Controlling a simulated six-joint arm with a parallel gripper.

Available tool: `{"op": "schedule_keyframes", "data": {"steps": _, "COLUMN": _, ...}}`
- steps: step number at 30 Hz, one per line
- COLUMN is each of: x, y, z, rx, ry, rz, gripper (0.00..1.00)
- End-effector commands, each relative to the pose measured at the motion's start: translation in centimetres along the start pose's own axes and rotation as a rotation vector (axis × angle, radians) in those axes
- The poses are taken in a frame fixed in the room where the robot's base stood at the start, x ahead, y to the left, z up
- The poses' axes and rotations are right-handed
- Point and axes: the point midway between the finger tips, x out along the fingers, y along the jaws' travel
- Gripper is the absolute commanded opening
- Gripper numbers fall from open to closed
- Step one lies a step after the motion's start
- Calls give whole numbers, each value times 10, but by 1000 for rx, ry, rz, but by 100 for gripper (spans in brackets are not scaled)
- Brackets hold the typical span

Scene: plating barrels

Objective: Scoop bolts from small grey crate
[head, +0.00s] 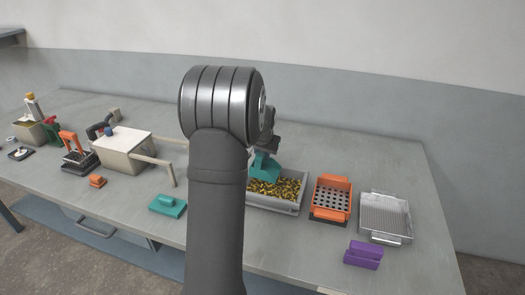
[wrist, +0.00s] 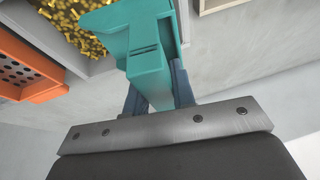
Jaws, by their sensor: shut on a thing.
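The small grey crate (head: 296,208) stands on the table to the right of my arm in the head view, holding many brass-coloured bolts (head: 285,189). The bolts also show at the top left of the wrist view (wrist: 78,22). A teal scoop (head: 264,167) is over the crate in the head view. In the wrist view my gripper (wrist: 155,88) is shut on the teal scoop (wrist: 148,62), and the scoop's front end is beside or over the bolts. The scoop's inside is hidden, so I cannot tell whether it holds bolts. My arm hides the crate's left part in the head view.
Right of the crate are an orange perforated basket (head: 331,197), a metal wire basket (head: 386,216) and a purple block (head: 363,254). Left of my arm are a teal block (head: 168,204), a beige box (head: 122,150) and an orange piece (head: 97,181). The table front is mostly clear.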

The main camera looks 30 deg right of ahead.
Motion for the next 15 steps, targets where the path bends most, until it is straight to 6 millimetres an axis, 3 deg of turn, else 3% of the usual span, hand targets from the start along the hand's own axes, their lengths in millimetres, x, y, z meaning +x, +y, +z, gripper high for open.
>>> {"op": "schedule_keyframes", "data": {"steps": 15, "x": 33, "y": 9, "z": 14, "rx": 15, "ry": -1, "rz": -35, "gripper": 0}}
